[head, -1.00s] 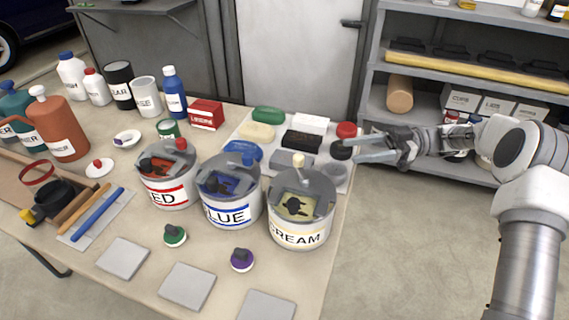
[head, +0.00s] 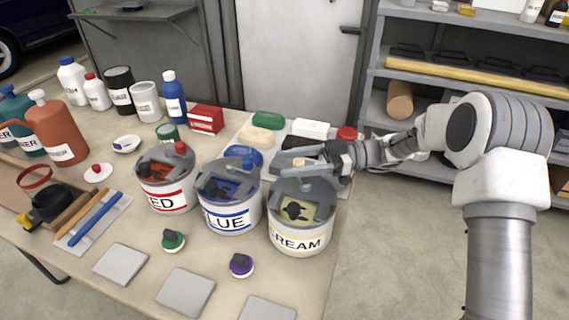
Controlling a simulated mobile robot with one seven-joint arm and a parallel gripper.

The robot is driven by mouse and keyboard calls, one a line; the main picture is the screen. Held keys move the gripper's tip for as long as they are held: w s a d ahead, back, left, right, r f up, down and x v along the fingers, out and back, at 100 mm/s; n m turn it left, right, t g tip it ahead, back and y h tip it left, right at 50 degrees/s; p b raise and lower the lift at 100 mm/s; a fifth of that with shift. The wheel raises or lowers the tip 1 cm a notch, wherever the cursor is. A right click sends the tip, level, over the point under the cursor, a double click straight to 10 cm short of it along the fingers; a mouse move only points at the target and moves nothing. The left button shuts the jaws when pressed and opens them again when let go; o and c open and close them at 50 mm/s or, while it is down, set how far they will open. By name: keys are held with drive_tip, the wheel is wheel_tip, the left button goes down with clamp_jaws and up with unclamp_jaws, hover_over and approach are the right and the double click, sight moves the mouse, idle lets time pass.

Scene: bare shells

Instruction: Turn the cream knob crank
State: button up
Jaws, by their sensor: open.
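The cream can (head: 300,238) is a white pot labelled CREAM with a grey lid, at the right end of a row of three cans on the table. Its cream knob (head: 299,163) shows only in part at the back of the lid. My gripper (head: 305,170) reaches in from the right, low over the lid, with its open fingers pointing left at the knob. The fingers hide much of the knob, and I cannot tell whether they touch it. A dark crank piece shows in the lid opening.
The blue can (head: 232,217) stands close on the left, with the red can (head: 167,197) beyond it. Soap-like blocks, including a white one (head: 311,128), and a red-capped jar (head: 347,134) lie behind. Grey shelves (head: 470,92) stand at the back right.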

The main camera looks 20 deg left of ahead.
drive_tip(key=shift+x, duration=0.85)
drive_tip(key=shift+c, duration=0.3)
clamp_jaws()
